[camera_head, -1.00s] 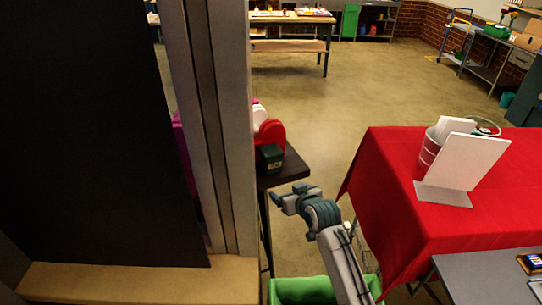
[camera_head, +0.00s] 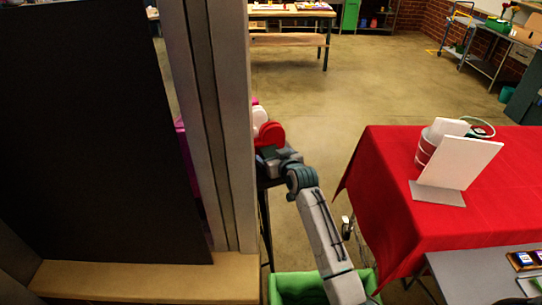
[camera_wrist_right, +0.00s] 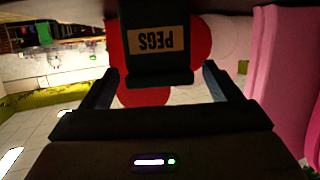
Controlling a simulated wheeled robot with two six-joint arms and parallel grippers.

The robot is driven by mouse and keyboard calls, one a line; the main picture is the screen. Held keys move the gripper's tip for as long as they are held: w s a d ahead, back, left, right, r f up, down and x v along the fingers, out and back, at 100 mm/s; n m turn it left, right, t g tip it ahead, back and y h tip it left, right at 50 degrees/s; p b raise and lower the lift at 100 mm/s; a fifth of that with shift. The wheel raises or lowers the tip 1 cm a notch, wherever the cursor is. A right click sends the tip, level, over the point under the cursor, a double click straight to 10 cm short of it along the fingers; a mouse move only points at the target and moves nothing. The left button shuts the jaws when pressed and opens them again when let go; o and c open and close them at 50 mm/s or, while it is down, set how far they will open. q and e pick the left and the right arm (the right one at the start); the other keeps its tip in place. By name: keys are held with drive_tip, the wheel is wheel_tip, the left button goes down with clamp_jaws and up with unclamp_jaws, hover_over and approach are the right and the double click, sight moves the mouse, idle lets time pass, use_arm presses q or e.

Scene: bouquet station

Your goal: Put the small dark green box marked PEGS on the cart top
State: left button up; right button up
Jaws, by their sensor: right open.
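The small dark green box (camera_wrist_right: 157,62) shows a tan label reading PEGS, upside down in the right wrist view. It stands just ahead of my right gripper (camera_wrist_right: 160,70), whose two fingers are apart, one on each side of the box's near end. I cannot tell whether they touch it. In the head view my right gripper (camera_head: 276,160) reaches the dark table (camera_head: 268,182) beside the pillar and largely hides the box. My left gripper is not in view. I cannot tell which surface is the cart top.
Red rolls (camera_head: 271,134) stand right behind the box. A grey pillar (camera_head: 228,130) rises close on the left. A red-clothed table (camera_head: 385,190) with a white card (camera_head: 460,162) is on the right. A green bin (camera_head: 295,288) is below my arm. Open floor lies beyond.

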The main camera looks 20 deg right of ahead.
drive_tip(key=shift+x, duration=1.25)
drive_tip(key=c, duration=1.1)
drive_tip(key=shift+c, duration=0.2)
